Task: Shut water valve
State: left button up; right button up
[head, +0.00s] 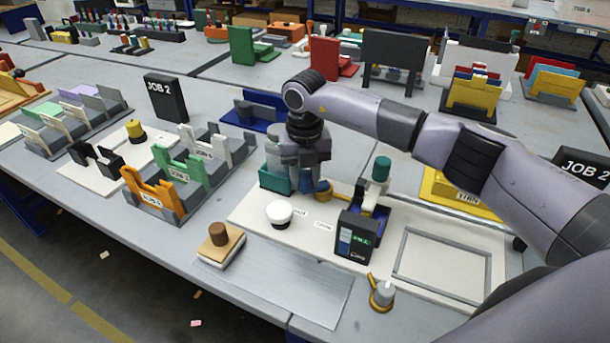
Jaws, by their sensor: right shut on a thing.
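My right gripper (307,172) points down at the back left of the white plotter board (250,207). It is shut on a small blue part, apparently the handle of the water valve, beside a brass-coloured fitting (323,192). The gripper hides much of it, so I cannot tell how far the handle is turned. A teal container (273,181) with a grey upright part stands just left of the fingers. My left gripper is not in view.
A white round knob (279,212), a black box with a green display (356,236) and a teal-topped post (381,169) stand close by. A grey-knobbed brass piece (383,293) sits in front. A bare metal plate (285,281) lies at the front edge.

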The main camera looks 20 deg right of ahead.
jog(key=shift+w+r, duration=0.1)
jog(key=o, duration=1)
jog(key=shift+o, duration=0.2)
jog(key=shift+a, duration=0.1)
